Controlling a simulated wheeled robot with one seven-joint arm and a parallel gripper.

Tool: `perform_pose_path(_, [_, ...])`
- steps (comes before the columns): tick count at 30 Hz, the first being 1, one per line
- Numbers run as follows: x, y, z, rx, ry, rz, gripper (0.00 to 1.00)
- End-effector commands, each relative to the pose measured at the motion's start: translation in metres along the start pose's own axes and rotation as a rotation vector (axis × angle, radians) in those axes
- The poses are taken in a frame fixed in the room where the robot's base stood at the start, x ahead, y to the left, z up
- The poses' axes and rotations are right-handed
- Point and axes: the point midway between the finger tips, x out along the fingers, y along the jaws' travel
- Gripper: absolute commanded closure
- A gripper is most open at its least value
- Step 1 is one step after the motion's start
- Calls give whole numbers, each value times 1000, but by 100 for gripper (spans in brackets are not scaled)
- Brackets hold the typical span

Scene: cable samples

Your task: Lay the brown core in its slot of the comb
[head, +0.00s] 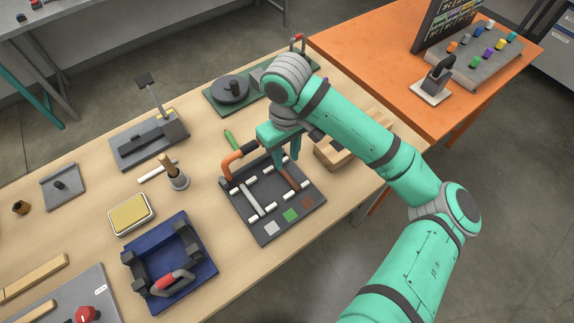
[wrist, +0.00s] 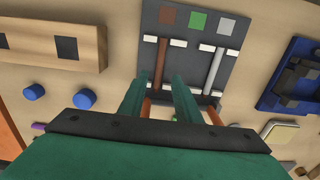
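The comb is a dark grey board (head: 262,222) with white teeth and grey, green and brown squares along its near edge. The brown core (wrist: 160,64) lies lengthwise on the board, in line with the brown square (wrist: 167,16), with white teeth at both sides of its square end; it also shows in the head view (head: 291,180). A grey core (wrist: 214,71) lies between teeth in line with the grey square. My gripper (wrist: 160,84) is open above the comb's far part. Its fingers hide the brown core's far end, and I see nothing held.
An orange cable with a black part (head: 247,147) arches at the comb's far left. A green piece (head: 230,137) lies behind it. A wooden block (head: 335,154) stands close on the right. A blue fixture (head: 205,266) and a yellow sponge tray (head: 131,214) are at left.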

Motion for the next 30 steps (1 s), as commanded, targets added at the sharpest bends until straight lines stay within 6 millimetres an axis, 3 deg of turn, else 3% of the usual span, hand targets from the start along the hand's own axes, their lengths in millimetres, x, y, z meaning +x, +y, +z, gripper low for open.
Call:
perform_pose_path(3, [-21, 0, 0, 0, 1, 2, 70])
perform_pose_path(9, [-41, 1, 0, 2, 0, 1, 70])
perform_pose_path(30, [-46, 3, 2, 9, 0, 0, 70])
